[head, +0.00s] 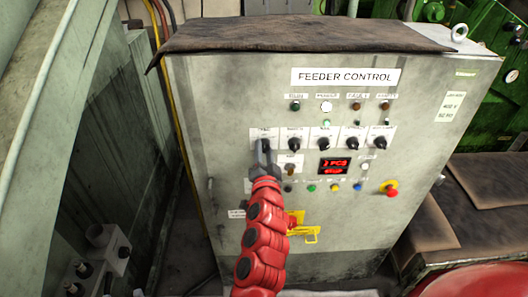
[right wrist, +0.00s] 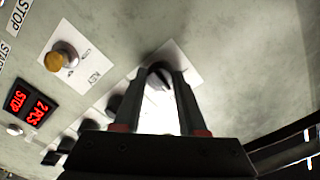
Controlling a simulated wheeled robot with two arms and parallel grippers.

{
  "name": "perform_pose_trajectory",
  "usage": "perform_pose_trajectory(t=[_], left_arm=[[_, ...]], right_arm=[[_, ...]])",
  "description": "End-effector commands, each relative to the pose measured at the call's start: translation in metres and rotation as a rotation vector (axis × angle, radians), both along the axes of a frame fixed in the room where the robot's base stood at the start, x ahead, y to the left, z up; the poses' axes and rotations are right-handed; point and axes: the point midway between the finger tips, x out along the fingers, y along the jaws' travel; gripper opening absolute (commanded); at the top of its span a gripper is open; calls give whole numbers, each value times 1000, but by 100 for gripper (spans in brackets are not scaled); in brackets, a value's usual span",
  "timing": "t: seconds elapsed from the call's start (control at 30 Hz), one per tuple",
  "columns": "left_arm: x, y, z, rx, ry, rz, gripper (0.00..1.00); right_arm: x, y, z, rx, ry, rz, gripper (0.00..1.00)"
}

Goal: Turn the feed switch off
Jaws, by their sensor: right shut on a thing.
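The grey control cabinet (head: 215,120), labelled FEEDER CONTROL, has a row of black rotary switches on white plates. The leftmost switch (head: 264,144) is where my right gripper (head: 264,149) meets the panel; its small label is too blurred to read. In the right wrist view this black knob (right wrist: 160,73) sits between the two fingers of my right gripper (right wrist: 161,80), which is shut on it. The fingers hide much of the knob, so I cannot tell its exact position. My left gripper is out of view.
A red display (head: 334,166) reads STOP on its lower line. A key switch (head: 290,168), several coloured buttons and a red emergency stop (head: 390,190) lie close by.

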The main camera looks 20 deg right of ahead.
Motion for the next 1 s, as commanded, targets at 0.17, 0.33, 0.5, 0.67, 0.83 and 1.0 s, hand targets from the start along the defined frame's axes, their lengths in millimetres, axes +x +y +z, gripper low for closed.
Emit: perform_pose_trajectory(t=[0.17,0.33,0.5,0.67,0.83,1.0], left_arm=[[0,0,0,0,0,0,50],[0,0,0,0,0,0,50],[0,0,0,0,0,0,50],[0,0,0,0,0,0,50],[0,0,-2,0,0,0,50],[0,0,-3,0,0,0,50]], right_arm=[[0,0,0,-1,0,0,0],[0,0,0,-2,1,0,71],[0,0,0,-2,0,-1,71],[-1,1,0,-2,0,1,71],[-14,7,0,-1,0,4,71],[-40,14,0,-1,-2,4,71]])
